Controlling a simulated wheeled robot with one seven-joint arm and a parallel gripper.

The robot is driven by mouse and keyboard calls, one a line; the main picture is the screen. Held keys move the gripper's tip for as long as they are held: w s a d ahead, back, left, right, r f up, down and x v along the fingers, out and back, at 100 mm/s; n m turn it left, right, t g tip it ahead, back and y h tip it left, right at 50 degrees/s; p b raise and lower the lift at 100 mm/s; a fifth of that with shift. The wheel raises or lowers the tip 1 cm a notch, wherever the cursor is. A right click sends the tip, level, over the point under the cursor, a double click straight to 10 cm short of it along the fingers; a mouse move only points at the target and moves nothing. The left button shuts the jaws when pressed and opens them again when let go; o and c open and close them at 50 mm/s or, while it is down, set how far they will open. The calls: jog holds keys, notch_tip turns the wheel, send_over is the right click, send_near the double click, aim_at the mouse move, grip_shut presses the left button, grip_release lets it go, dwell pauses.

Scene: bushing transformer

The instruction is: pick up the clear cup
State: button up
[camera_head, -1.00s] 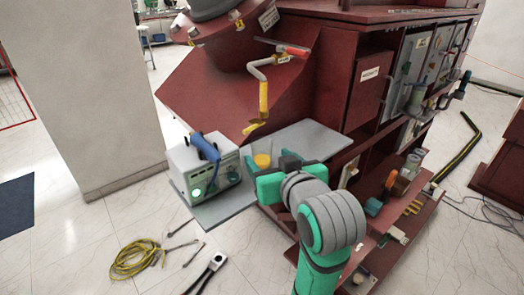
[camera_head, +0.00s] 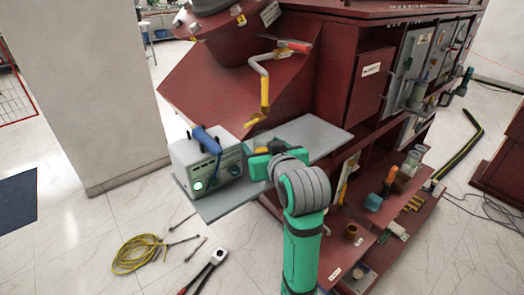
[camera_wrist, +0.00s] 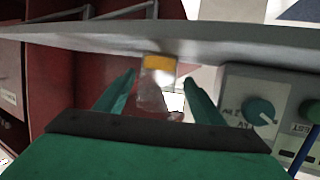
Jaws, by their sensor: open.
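The clear cup (camera_wrist: 152,97) has a yellow layer at its base and stands on the grey shelf (camera_wrist: 235,45). The wrist view is upside down, so the shelf shows above the cup there. My gripper (camera_wrist: 157,88) is open, with one green finger on each side of the cup. Gaps show between the fingers and the cup, and I see no contact.
A grey device (camera_head: 205,165) with knobs and a blue handle stands on the shelf close to the left of my gripper. The shelf is bare to the right (camera_head: 320,135). A yellow cable coil (camera_head: 138,255) and tools lie on the floor.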

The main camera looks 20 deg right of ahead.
jog(key=shift+d, duration=0.1)
jog(key=c, duration=1.2)
jog(key=shift+c, duration=0.2)
